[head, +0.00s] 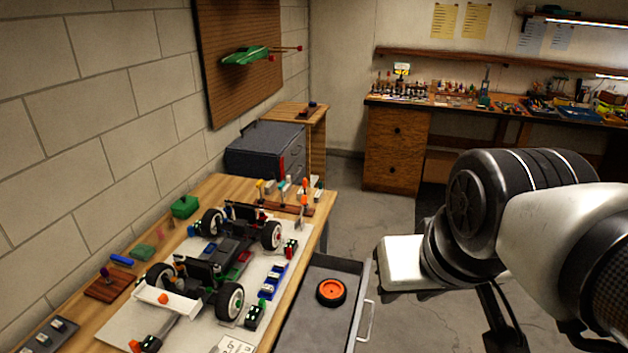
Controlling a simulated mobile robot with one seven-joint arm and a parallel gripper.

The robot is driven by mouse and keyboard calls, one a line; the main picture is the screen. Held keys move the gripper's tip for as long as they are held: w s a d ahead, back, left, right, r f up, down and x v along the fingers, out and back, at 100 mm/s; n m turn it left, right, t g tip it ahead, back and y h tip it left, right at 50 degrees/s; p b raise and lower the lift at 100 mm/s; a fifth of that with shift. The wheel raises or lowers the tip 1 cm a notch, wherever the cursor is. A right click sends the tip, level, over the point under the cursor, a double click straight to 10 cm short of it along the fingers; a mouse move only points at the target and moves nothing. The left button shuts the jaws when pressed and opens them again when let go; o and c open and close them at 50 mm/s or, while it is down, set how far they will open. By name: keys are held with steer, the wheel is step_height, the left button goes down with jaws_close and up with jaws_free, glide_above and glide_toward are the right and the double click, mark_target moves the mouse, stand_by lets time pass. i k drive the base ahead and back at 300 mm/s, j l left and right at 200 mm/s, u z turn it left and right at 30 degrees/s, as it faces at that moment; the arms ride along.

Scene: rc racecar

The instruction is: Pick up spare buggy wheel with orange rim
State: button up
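The spare wheel (331,292) has a black tyre and an orange rim. It lies flat in an open grey drawer (318,269) at the front edge of the workbench. My arm comes in from the right side of the head view. Its white end section (402,263) is to the right of the drawer and its handle. The fingers of my gripper cannot be made out, so whether it is open or shut does not show.
An RC buggy (225,258) stands on a white mat on the wooden workbench (208,188), left of the drawer. Small tools and parts lie around it. The drawer's metal handle (366,308) sticks out on the right. Open floor (352,212) lies behind the drawer.

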mark_target(332, 292)
steer(key=i+l+u, duration=0.1)
steer(key=l, duration=0.25)
steer(key=i+l+u, duration=0.1)
steer(key=l, duration=0.3)
steer(key=i+l+u, duration=0.15)
steer(key=l, duration=0.2)
steer(key=i+l+u, duration=0.2)
steer(key=i+l, duration=0.15)
steer(key=l, duration=0.3)
steer(key=i+l+u, duration=0.1)
steer(key=l, duration=0.25)
steer(key=i+l+u, duration=0.1)
steer(key=i+l, duration=0.25)
steer(key=i, duration=0.1)
